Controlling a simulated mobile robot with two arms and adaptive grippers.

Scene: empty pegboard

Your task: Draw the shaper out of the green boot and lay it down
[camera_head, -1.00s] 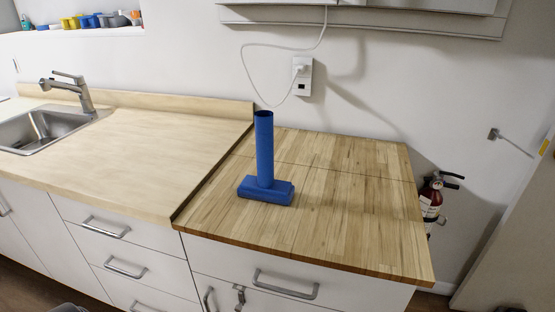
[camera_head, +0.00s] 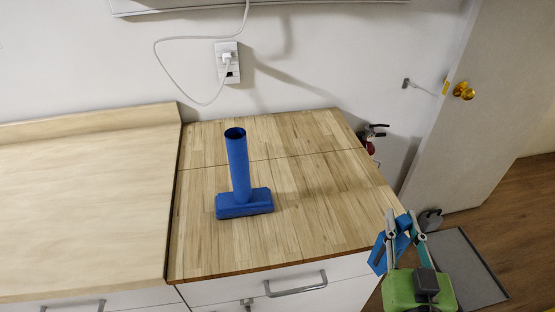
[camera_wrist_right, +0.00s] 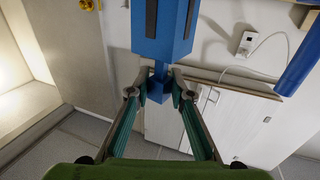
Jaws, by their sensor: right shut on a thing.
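A blue boot-like piece, an upright open-topped tube on a flat block base (camera_head: 238,165), stands on the wooden counter. No green boot shows; the boot-like piece is blue. My right gripper (camera_head: 402,220) is at the lower right, beyond the counter's right edge and apart from that piece. It is shut on a blue shaper (camera_head: 378,256), partly hidden by the fingers. In the right wrist view the shaper (camera_wrist_right: 162,35) has a wide block and a narrower neck between the fingertips (camera_wrist_right: 159,90). Part of a blue tube (camera_wrist_right: 300,62) shows at its right edge. My left gripper is not in view.
The wooden counter top (camera_head: 310,215) is clear around the blue piece. A lighter counter (camera_head: 80,210) adjoins it on the left. A white cord hangs from a wall outlet (camera_head: 228,62) behind. A fire extinguisher (camera_head: 371,148) and a door (camera_head: 480,110) are at the right.

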